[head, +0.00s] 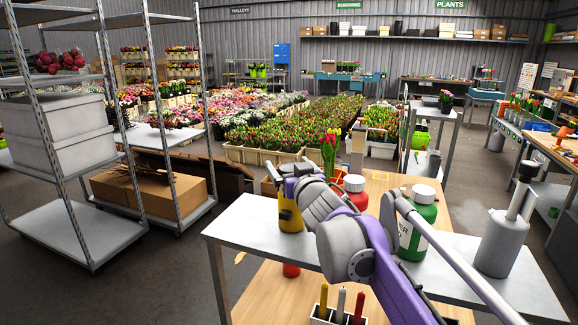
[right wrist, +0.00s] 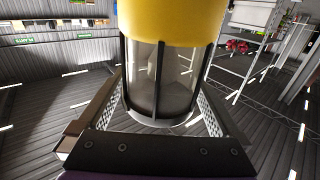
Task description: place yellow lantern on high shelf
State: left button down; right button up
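The yellow lantern (head: 290,213) is upright in the head view, its yellow base low and partly hidden by my right arm. It is over the left part of a grey metal shelf top (head: 245,228); I cannot tell whether its base touches. My right gripper (head: 285,180) is around the lantern's upper part. In the right wrist view, which is upside down, its fingers (right wrist: 160,100) flank the clear glass section closely on both sides, and the yellow base (right wrist: 172,20) fills the top. My left gripper is not in view.
Tulips (head: 329,150) rise behind my arm. Below is a wooden surface (head: 275,295) with a tool holder (head: 340,317). A wheeled rack (head: 75,225) stands left.

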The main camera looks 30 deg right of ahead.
jog(key=shift+r, duration=0.1)
jog(key=shift+s+r, duration=0.1)
jog(key=shift+s, duration=0.05)
jog(key=s+a+b, duration=0.2)
jog(key=s, duration=0.9)
jog(key=shift+s+a, duration=0.15)
jog(key=shift+s, duration=0.15)
